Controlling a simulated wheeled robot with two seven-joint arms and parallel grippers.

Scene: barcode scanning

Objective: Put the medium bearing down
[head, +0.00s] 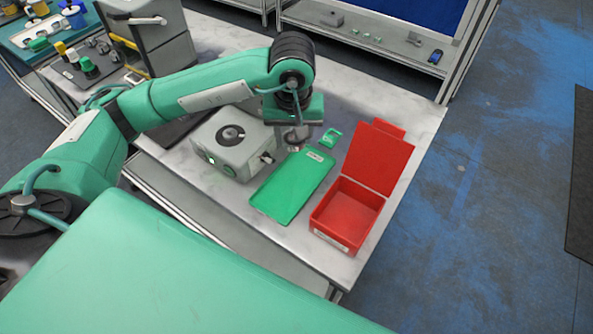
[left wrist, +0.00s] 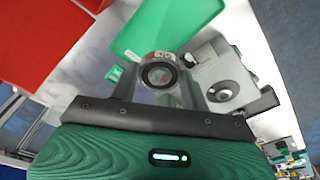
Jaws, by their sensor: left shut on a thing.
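My left gripper (head: 294,141) points down near the far left end of the green tray (head: 283,196). In the left wrist view the gripper (left wrist: 158,90) is shut on the medium bearing (left wrist: 158,71), a metal ring with a dark centre. The bearing is small and mostly hidden by the gripper in the head view. In the left wrist view it overlaps the near edge of the green tray (left wrist: 170,22). I cannot tell whether it touches anything below. My right gripper is not in view.
A grey device with a black round top (head: 233,138) stands left of the tray. An open red box (head: 347,212) stands to the right. A small green part (head: 331,138) lies behind the tray. Bare white table (head: 412,125) shows at the back right.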

